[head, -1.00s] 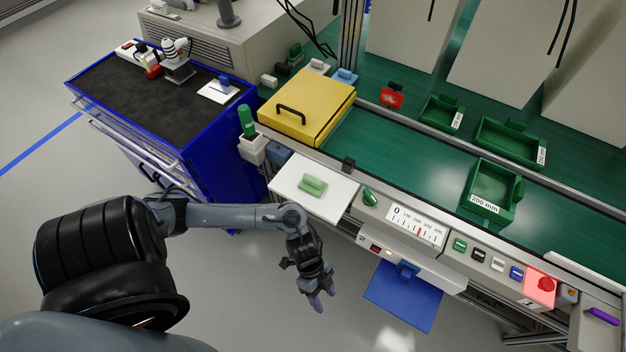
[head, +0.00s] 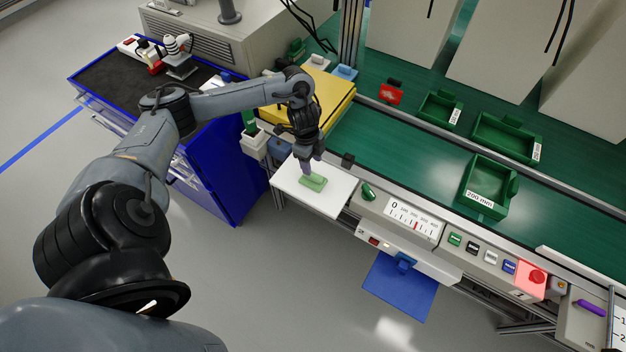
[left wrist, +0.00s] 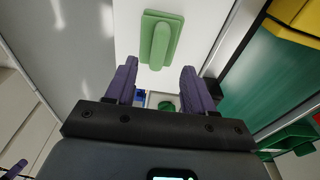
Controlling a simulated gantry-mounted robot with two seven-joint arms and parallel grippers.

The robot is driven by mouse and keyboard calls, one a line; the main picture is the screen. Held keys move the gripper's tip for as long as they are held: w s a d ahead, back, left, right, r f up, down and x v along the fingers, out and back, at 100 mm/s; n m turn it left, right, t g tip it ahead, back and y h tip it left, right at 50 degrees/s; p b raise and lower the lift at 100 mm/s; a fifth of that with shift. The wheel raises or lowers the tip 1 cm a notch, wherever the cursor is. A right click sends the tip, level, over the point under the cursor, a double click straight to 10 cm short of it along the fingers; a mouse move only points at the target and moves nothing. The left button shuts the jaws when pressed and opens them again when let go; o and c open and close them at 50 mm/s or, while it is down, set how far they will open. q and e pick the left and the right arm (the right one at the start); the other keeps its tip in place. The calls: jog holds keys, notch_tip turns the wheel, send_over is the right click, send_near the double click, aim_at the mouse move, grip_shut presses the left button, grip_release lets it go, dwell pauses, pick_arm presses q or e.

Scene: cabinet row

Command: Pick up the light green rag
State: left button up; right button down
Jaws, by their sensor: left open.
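The light green rag (head: 313,183) lies on a white panel (head: 330,203) at the front left of the workbench. It has a flat base with a raised ridge, and in the left wrist view the rag (left wrist: 160,40) is ahead of the fingers, roughly centred between them. My left gripper (head: 311,168) is just above the rag, pointing down; whether its fingertips touch the rag is unclear in the head view. In the left wrist view the left gripper (left wrist: 160,84) is open, with its two purple fingers apart and nothing between them. My right gripper is not in view.
A yellow box (head: 340,100) with a handle stands behind the panel, partly hidden by my left arm. A blue cart (head: 225,185) is to the left. Green trays (head: 486,190) stand on the green bench, right. A scale display (head: 413,217) is right of the panel.

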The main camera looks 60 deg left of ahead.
aim_at(313, 175)
pick_arm(q)
jog(key=shift+d+f+b, duration=0.2)
jog(key=shift+f+b, duration=0.15)
jog(key=shift+f, duration=1.35)
jog(key=shift+d+f+b, duration=0.2)
jog(key=shift+f+b, duration=0.1)
jog(key=shift+f, duration=1.35)
grip_shut()
jog(key=shift+r, duration=0.1)
jog(key=shift+r, duration=0.8)
notch_tip(313, 175, up, 2)
jog(key=shift+r+p, duration=0.15)
jog(key=shift+p, duration=0.45)
jog(key=w+d+r+p, duration=0.4)
jog(key=d+r, duration=0.3)
jog(key=d, duration=0.3)
jog(key=shift+w+d, duration=0.35)
jog(key=shift+w, duration=0.05)
